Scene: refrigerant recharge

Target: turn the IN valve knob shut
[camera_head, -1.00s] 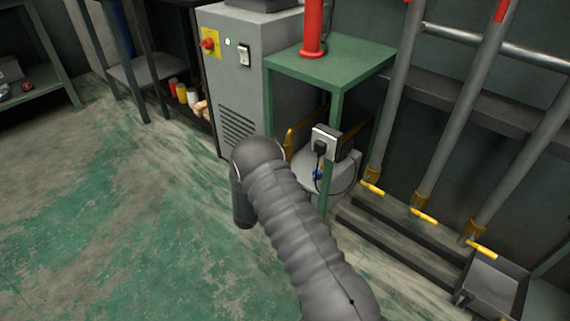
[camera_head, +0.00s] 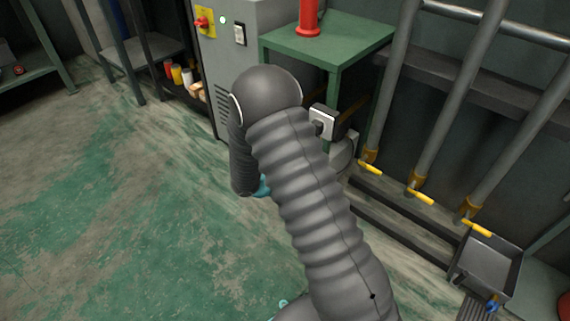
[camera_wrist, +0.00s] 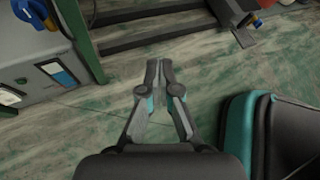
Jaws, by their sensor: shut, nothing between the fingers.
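My gripper (camera_wrist: 159,65) is shut and empty in the wrist view, its fingertips over the green-stained floor. In the head view my arm hides it. A blue knob (camera_wrist: 35,13) is at the top left of the wrist view, on a grey unit (camera_wrist: 35,60) with a blue display panel. It is apart from my fingertips, and I cannot read any IN label on it. In the head view, a small blue part (camera_head: 492,305) shows at the lower right edge. I cannot tell whether either is the IN valve knob.
Grey pipes with yellow handles (camera_head: 421,198) stand at the right wall, beside a grey tray (camera_head: 490,264). A green table (camera_head: 330,42) with a red cylinder (camera_head: 308,17) stands behind my arm, next to a grey cabinet (camera_head: 215,60). The floor at left (camera_head: 120,220) is clear.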

